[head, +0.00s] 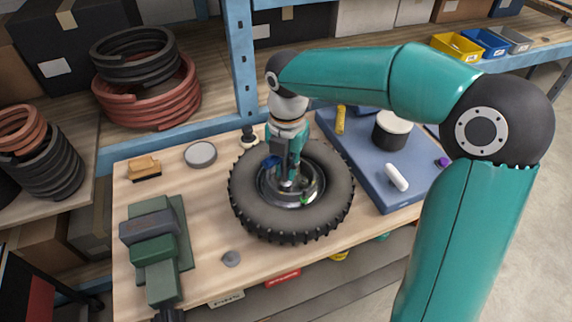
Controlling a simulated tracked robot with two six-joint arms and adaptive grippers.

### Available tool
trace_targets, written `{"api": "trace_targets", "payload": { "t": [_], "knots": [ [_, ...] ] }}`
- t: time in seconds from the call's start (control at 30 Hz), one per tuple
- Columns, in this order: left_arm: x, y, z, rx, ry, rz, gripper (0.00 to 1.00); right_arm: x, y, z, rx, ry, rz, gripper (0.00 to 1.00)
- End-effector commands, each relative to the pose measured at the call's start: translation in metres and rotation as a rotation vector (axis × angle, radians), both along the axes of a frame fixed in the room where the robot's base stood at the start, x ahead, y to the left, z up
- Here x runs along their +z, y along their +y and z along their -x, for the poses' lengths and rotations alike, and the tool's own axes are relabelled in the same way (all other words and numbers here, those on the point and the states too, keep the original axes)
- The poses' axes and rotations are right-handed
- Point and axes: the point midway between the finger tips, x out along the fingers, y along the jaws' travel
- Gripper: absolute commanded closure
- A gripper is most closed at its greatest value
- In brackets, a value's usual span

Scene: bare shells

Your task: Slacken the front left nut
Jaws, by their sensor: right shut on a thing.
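A wheel with a black knobbly tyre (252,212) and a metal hub (268,196) lies flat on the wooden bench. My right gripper (287,182) points down over the hub and is shut low at its front left part, on what looks like a nut. The fingers mostly hide that nut. A small green piece (305,199) shows on the hub, right of the fingertips. A blue piece (270,161) shows left of the gripper; I cannot tell if it sits on the hub. My left gripper is not in view.
A green and grey vise-like block (153,240) stands at the bench's left. A grey disc (200,154) and a small grey knob (232,258) lie nearby. A blue mat (372,172) on the right holds a dark, white-topped can (391,130) and a white cylinder (396,177).

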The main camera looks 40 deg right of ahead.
Motion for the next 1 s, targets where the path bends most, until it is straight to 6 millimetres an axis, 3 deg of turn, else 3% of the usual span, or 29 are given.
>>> {"api": "trace_targets", "payload": {
  "t": [0.3, 0.8, 1.0],
  "knots": [
    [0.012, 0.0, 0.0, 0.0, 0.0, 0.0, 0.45, 0.001, 0.0, 0.001, 0.228, 0.003, 0.0, 1.0],
    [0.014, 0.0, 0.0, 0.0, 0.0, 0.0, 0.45, 0.0, 0.0, 0.001, 0.245, 0.004, 0.001, 1.0],
    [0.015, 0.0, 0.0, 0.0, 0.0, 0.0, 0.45, -0.001, -0.001, 0.001, 0.409, 0.004, 0.001, 1.0]
  ]
}}
